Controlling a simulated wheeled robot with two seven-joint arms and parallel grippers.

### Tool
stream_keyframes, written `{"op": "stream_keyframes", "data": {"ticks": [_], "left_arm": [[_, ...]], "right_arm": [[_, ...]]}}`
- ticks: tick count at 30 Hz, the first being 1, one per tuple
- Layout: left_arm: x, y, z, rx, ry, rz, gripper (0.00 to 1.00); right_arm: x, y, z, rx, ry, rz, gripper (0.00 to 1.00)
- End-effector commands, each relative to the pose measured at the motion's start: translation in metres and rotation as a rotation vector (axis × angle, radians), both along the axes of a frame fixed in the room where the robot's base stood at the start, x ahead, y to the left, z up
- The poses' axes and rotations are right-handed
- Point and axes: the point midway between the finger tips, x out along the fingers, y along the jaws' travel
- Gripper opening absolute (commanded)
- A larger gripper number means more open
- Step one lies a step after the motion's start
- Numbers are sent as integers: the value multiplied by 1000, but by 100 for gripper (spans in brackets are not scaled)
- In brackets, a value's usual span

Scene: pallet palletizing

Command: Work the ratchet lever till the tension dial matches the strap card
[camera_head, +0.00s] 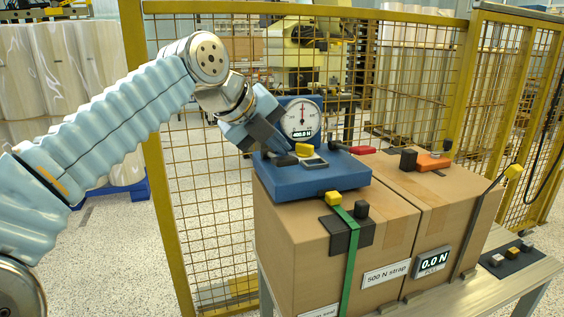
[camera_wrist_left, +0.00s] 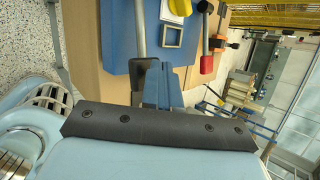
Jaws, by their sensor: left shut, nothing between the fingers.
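A blue tensioner base (camera_head: 318,183) sits on the left cardboard box. Its round white dial (camera_head: 301,117) has a red needle pointing about straight up; the small readout below seems to show 400.0 N. A lever with a red grip (camera_head: 360,150) lies at its right; the red grip (camera_wrist_left: 207,65) also shows in the wrist view. The strap card (camera_head: 386,273) on the box front reads "500 N strap". My left gripper (camera_head: 277,155) is shut and empty over the base's left side, close beside a grey bar with a black grip (camera_wrist_left: 145,73). My right gripper is not in view.
A green strap (camera_head: 348,260) runs down the left box. A display (camera_head: 432,262) reads 0.0 N. An orange tool (camera_head: 432,161) lies on the right box. A dark mat (camera_head: 512,258) with small blocks lies at right. Yellow mesh fencing (camera_head: 210,200) stands behind.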

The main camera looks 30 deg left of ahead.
Motion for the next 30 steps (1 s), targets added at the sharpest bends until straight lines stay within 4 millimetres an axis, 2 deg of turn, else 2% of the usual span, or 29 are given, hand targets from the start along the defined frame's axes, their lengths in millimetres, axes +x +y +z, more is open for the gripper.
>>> {"op": "stream_keyframes", "data": {"ticks": [8,20,30], "left_arm": [[-2,-2,-22,0,0,0,0],[-2,-3,-23,0,0,0,0],[-3,-4,-42,0,0,0,0]], "right_arm": [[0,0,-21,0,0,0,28],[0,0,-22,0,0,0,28],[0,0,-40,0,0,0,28]]}}
